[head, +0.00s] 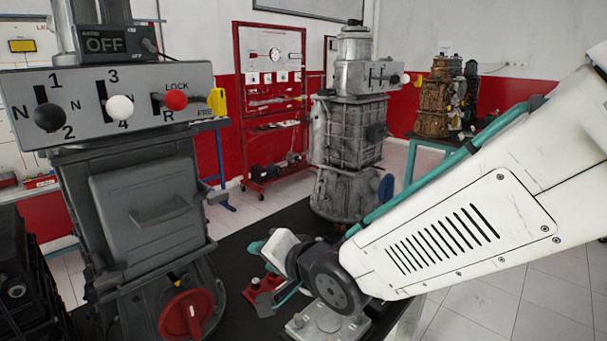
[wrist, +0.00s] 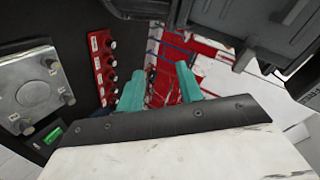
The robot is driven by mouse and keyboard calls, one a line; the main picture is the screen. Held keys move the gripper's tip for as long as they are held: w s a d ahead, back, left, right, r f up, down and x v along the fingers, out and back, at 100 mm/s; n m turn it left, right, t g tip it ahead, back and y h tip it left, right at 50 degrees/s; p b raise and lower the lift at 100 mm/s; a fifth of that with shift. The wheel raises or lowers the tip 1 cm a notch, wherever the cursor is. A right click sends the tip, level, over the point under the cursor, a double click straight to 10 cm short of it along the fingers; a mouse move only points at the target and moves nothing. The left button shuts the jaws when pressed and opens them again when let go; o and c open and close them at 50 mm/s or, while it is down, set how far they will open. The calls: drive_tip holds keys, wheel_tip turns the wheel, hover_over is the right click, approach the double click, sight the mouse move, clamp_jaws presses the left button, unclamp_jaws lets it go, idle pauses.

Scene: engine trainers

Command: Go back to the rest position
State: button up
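My white arm reaches in from the right in the head view and bends down at a dark joint. My gripper (wrist: 160,86) shows two teal fingers in the wrist view, spread apart with nothing held between them. In the head view the gripper is partly hidden by my own wrist, low over the dark bench top (head: 237,250). A dark grey gearbox trainer (head: 150,205) stands to its left, with a panel (head: 75,90) of black, white and red shift knobs. A red wheel (head: 186,315) is at its foot.
A red strip with several knobs (wrist: 103,65) and a metal plate (wrist: 36,92) lie close by the gripper in the wrist view. A grey metal gearbox (head: 347,150) stands behind the arm. A red tool board (head: 271,80) and another engine table (head: 428,146) are farther back.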

drive_tip(key=s+d+f+n+g+h, duration=0.2)
drive_tip(key=s+d+h, duration=0.1)
drive_tip(key=d, duration=0.6)
drive_tip(key=s+d+f+n+g+h, duration=0.15)
drive_tip(key=d+h, duration=0.25)
drive_tip(key=d, duration=0.4)
drive_tip(key=s+d+r+g+h, duration=0.1)
drive_tip(key=s+d+r, duration=0.3)
drive_tip(key=s+d, duration=0.4)
drive_tip(key=s+d+r+g+h, duration=0.1)
drive_tip(key=s+d+r+g, duration=0.2)
drive_tip(key=s+d, duration=0.5)
drive_tip(key=shift+d+r, duration=0.35)
drive_tip(key=shift+d, duration=0.9)
